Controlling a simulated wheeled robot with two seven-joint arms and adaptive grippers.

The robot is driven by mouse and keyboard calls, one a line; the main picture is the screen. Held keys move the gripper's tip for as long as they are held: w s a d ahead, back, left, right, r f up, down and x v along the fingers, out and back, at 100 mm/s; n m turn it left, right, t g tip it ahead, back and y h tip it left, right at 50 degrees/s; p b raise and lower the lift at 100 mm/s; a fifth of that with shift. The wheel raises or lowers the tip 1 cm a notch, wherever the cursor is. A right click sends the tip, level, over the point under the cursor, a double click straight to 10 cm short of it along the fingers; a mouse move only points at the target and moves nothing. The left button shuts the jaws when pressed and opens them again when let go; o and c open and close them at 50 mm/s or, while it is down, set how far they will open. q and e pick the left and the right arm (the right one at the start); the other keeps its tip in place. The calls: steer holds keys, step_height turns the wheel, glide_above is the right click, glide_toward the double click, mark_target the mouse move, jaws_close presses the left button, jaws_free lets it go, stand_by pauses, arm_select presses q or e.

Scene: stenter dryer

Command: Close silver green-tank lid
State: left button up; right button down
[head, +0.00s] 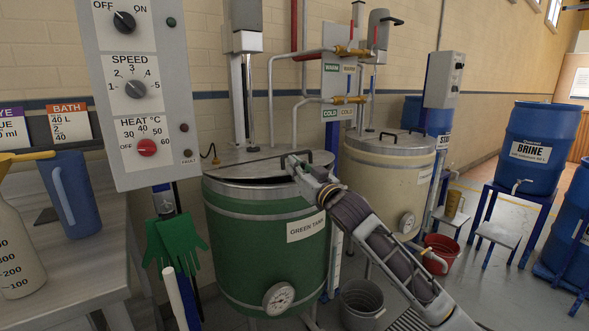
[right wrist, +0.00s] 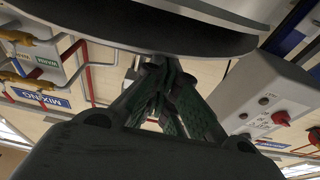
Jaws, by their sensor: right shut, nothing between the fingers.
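The green tank (head: 258,235) stands at the centre of the head view, labelled "GREEN TANK". Its silver lid (head: 240,158) lies over the top, with a dark gap showing along its front edge, so it is slightly raised. A dark handle shows at the lid's right side, partly behind my gripper. My right gripper (head: 293,164) reaches in from the lower right to the lid's front right edge, shut and empty. In the right wrist view the shut fingers (right wrist: 163,75) are close to a dark round surface with a grey rim; contact cannot be told. My left gripper is not in view.
A control box (head: 136,85) hangs at the front left, above green gloves (head: 173,240). A cream tank (head: 385,185) stands right of the green tank, with pipes behind. A grey bucket (head: 362,303) and a red bucket (head: 441,252) sit on the floor.

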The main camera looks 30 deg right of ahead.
mark_target(294, 153)
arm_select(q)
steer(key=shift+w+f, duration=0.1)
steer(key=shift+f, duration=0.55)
arm_select(e)
steer(key=shift+f, duration=0.1)
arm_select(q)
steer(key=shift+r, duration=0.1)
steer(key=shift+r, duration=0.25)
arm_select(e)
steer(key=shift+r, duration=0.2)
